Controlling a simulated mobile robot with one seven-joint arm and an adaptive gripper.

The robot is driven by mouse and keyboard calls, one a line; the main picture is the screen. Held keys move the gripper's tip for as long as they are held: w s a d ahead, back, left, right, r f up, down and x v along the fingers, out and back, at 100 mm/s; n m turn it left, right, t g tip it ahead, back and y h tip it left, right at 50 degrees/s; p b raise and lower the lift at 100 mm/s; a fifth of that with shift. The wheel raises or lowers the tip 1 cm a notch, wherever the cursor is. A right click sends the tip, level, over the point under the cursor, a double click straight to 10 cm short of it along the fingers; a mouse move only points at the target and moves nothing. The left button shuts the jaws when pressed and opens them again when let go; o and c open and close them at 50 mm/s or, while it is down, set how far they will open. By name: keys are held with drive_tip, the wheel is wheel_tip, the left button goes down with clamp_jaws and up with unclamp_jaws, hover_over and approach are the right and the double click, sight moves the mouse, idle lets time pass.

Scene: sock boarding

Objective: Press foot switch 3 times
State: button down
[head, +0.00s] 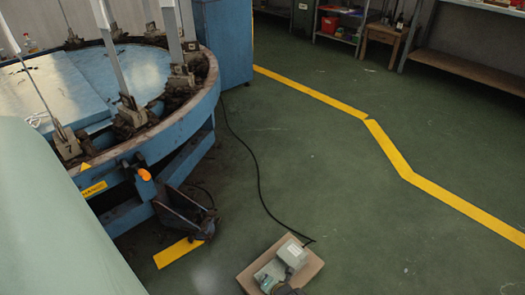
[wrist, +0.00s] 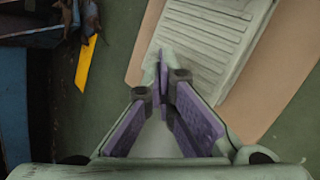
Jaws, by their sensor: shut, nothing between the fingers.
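The foot switch (head: 292,254) is a grey-green box with a pedal, on a tan board (head: 312,270) on the floor at the bottom of the head view. In the wrist view its ribbed pedal (wrist: 205,35) fills the upper right, with the tan board (wrist: 285,90) around it. My gripper (wrist: 163,62) is shut and empty, with purple-padded fingers. Its tips overlap the left edge of the pedal in the wrist view. I cannot tell whether they touch it. The fingers hide part of the pedal's lower left.
A black cable (head: 258,180) runs across the green floor from the foot switch to a blue cabinet (head: 222,45). A round blue machine (head: 205,100) with upright boards stands at the left. A yellow floor line (head: 310,91) crosses the right. The floor between is clear.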

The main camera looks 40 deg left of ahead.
idle(0.4)
drive_tip(key=shift+w+r+p, duration=0.2)
drive_tip(key=shift+r+p, duration=0.45)
drive_tip(key=shift+r, duration=0.2)
drive_tip(key=shift+w+r+p, duration=0.15)
drive_tip(key=shift+r+p, duration=0.5)
drive_tip(key=shift+r, duration=0.2)
drive_tip(key=shift+w+d+r+p, duration=0.1)
drive_tip(key=shift+w+r+p, duration=0.1)
drive_tip(key=shift+r+p, duration=0.9)
drive_tip(key=shift+w+r+p, duration=0.2)
drive_tip(key=shift+r+p, duration=0.6)
drive_tip(key=shift+r, duration=0.55)
